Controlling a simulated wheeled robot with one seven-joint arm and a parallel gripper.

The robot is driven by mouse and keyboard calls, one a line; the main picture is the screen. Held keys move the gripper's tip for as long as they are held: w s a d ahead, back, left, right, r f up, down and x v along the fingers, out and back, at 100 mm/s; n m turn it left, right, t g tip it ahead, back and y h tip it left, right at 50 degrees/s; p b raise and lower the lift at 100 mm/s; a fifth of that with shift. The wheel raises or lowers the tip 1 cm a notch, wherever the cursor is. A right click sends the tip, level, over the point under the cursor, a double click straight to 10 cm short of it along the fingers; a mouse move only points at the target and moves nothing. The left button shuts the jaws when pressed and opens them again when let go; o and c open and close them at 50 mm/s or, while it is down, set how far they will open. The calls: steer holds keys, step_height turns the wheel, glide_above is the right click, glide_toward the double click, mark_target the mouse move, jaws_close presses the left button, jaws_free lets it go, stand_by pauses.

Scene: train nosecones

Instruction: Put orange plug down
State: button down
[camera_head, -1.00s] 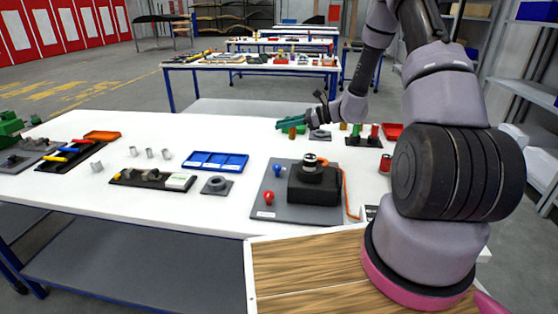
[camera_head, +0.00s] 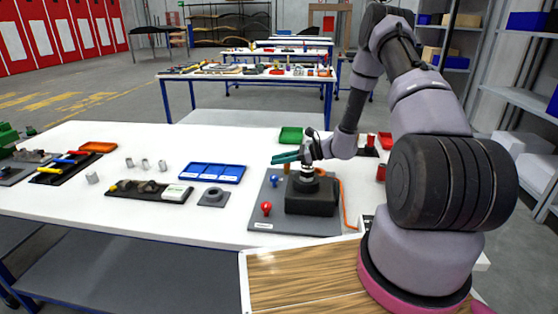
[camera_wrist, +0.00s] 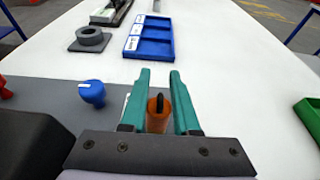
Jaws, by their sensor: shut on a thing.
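My gripper (camera_head: 284,158) has teal fingers and hangs over the back part of the grey board (camera_head: 262,208), near the black block (camera_head: 311,197). In the wrist view, my gripper (camera_wrist: 159,84) is shut on the orange plug (camera_wrist: 158,117), which sits between the fingers with a dark tip on top. In the head view only a small bit of the plug shows below the fingers. Whether its lower end touches anything is hidden. A blue knob (camera_wrist: 92,92) stands on the board left of the fingers.
A red knob (camera_head: 266,208) stands nearer on the board. A blue tray (camera_head: 209,179) and a ring on a grey plate (camera_head: 213,197) lie to the left. A green tray (camera_head: 291,135) lies behind. White table top is clear beyond the board.

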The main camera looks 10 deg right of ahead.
steer(key=shift+f, duration=0.15)
steer(key=c, duration=0.7)
jaws_free()
steer(key=shift+o, duration=0.2)
